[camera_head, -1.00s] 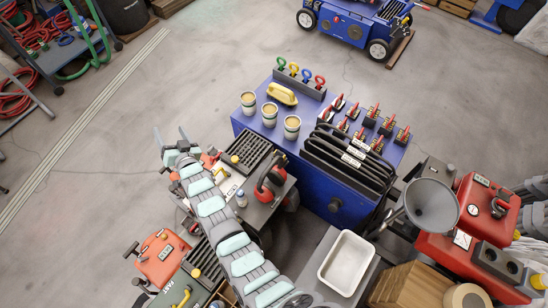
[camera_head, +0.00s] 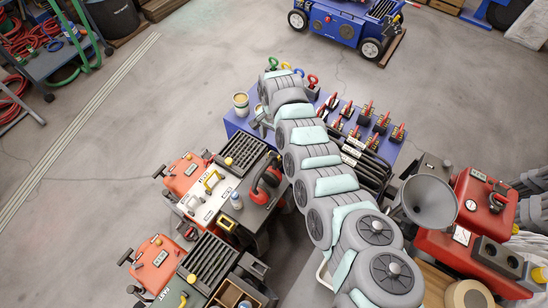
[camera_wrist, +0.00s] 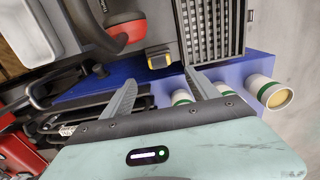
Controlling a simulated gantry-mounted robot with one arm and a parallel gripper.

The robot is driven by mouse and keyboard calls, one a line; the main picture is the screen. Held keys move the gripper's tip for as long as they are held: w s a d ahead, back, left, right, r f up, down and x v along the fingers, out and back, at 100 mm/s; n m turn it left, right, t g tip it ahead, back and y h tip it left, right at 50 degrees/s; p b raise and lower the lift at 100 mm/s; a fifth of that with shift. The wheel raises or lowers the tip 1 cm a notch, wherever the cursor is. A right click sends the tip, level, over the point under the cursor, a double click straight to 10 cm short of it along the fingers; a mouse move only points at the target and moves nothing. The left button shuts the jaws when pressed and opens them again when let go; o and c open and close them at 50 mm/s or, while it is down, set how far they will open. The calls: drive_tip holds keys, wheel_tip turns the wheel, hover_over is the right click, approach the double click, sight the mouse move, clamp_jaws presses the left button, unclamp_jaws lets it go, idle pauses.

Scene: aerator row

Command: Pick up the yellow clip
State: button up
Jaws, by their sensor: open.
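The yellow clip (camera_head: 286,66) shows as a small yellow loop between the green clip (camera_head: 272,62) and the blue clip (camera_head: 299,72) at the far edge of the blue cabinet (camera_head: 234,124). My arm partly covers the row just in front of it. My gripper (camera_head: 262,122) is mostly hidden by my arm, over the cabinet's left part and on the near side of the clips. In the wrist view my gripper (camera_wrist: 160,78) has its two grey fingers spread apart with nothing between them. The yellow clip does not show there.
A red clip (camera_head: 312,80) stands right of the blue one. A paper cup (camera_head: 241,103) stands left of my arm. Several red-topped black switches (camera_head: 368,109) stand on the right. In the wrist view, cups (camera_wrist: 262,90) and a black grille (camera_wrist: 208,30) are near the fingers.

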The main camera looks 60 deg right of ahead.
sight(274, 154)
wheel_tip(274, 154, down, 4)
drive_tip(key=shift+b, duration=0.85)
drive_tip(key=f+b, duration=0.1)
drive_tip(key=f, duration=0.1)
drive_tip(key=f+b, duration=0.1)
drive_tip(key=f, duration=0.1)
drive_tip(key=f+b, duration=0.1)
drive_tip(key=b, duration=0.1)
drive_tip(key=shift+a+f, duration=0.25)
drive_tip(key=shift+f, duration=0.15)
drive_tip(key=shift+r, duration=0.1)
drive_tip(key=c, duration=1.4)
drive_tip(key=shift+r, duration=0.15)
drive_tip(key=shift+c, duration=0.2)
